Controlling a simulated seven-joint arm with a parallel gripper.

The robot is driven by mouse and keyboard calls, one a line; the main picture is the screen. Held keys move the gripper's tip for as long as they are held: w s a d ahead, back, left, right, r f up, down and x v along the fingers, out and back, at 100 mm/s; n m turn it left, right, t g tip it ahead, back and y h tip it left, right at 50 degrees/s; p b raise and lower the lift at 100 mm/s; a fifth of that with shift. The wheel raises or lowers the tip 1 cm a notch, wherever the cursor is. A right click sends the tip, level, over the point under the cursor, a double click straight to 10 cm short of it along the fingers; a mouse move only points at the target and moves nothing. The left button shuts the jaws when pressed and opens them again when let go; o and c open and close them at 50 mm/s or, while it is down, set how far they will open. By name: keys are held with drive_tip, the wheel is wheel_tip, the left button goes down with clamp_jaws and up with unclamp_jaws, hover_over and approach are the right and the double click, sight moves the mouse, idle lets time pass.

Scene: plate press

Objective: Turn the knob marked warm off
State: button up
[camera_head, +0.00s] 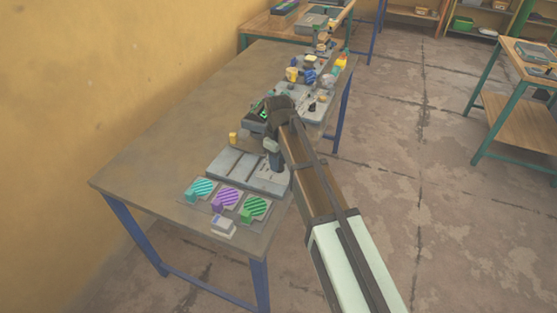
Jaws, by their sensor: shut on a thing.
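My gripper (276,163) points down at the back right part of a low grey panel unit (232,169) on the brown table. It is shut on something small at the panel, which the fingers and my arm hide. The knob marked warm cannot be made out, and no label is readable at this size. A dark device with a small green display (263,114) stands just behind the panel, partly covered by my wrist.
A yellow cylinder (233,138) stands behind the panel. More devices crowd the far right edge. The table's left side (160,165) is clear.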

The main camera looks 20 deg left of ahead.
drive_tip(key=o, duration=1)
drive_tip(key=shift+o, duration=0.2)
wheel_tip(320, 180, up, 14)
drive_tip(key=shift+f, duration=0.15)
